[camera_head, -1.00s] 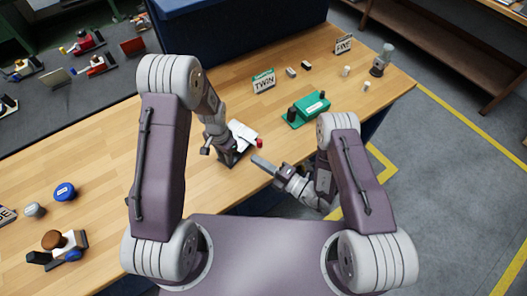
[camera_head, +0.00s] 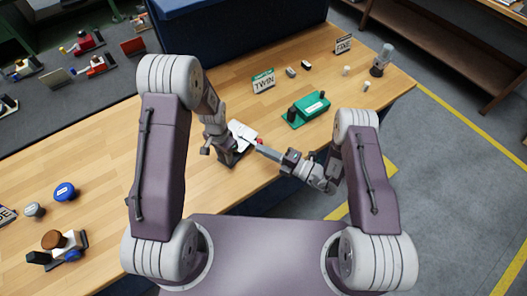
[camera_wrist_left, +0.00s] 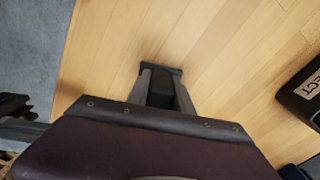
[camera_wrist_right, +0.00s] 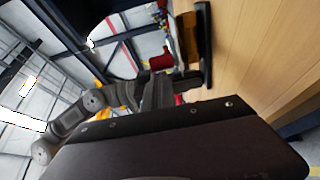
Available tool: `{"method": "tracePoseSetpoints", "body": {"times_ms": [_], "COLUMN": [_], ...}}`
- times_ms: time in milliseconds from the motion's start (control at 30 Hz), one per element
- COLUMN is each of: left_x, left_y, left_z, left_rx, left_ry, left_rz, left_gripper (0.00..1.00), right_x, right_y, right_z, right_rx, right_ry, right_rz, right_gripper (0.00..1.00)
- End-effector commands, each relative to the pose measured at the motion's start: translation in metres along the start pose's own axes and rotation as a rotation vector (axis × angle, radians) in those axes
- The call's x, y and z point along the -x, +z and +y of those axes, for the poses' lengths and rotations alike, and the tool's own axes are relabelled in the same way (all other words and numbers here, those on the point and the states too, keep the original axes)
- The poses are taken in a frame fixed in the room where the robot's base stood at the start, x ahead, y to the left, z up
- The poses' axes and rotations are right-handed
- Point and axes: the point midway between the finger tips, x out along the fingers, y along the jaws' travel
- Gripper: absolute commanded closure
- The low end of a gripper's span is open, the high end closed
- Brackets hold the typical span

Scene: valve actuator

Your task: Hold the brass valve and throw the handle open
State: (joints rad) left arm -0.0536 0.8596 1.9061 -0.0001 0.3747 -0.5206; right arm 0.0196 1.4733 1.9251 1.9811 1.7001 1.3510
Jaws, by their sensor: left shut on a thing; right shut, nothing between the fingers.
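The valve unit stands at the table's front edge, with a dark base (camera_head: 236,157), a white panel (camera_head: 244,131) and a red handle end (camera_head: 259,140). My left gripper (camera_head: 228,150) is shut on the valve from above and hides most of its body. In the left wrist view its fingers (camera_wrist_left: 162,82) close on a dark part, and no brass shows clearly. My right gripper (camera_head: 260,148) is shut and empty, its tip close beside the red handle end. The right wrist view shows the red part (camera_wrist_right: 160,62) just beyond the fingertips; I cannot tell whether they touch.
A blue bin (camera_head: 225,35) stands behind. Bare table lies left of the valve.

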Motion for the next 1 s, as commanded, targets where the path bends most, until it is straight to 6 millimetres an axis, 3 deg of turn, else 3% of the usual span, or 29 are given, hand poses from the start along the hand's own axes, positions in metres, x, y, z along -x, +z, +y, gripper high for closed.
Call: {"method": "tracePoseSetpoints", "body": {"times_ms": [567,1000], "left_x": [0.000,0.000], "left_y": [0.000,0.000], "left_z": [0.000,0.000], "left_rx": [-0.002,-0.003], "left_ry": [0.000,0.000], "left_rz": [-0.001,-0.001], "left_gripper": [1.00,1.00], "right_x": [0.008,0.003], "right_y": [0.023,0.071], "right_z": [-0.002,-0.002], "right_rx": [0.016,0.017], "right_ry": [-0.025,-0.025], "right_rz": [0.166,0.166], "right_gripper": [1.00,1.00]}}
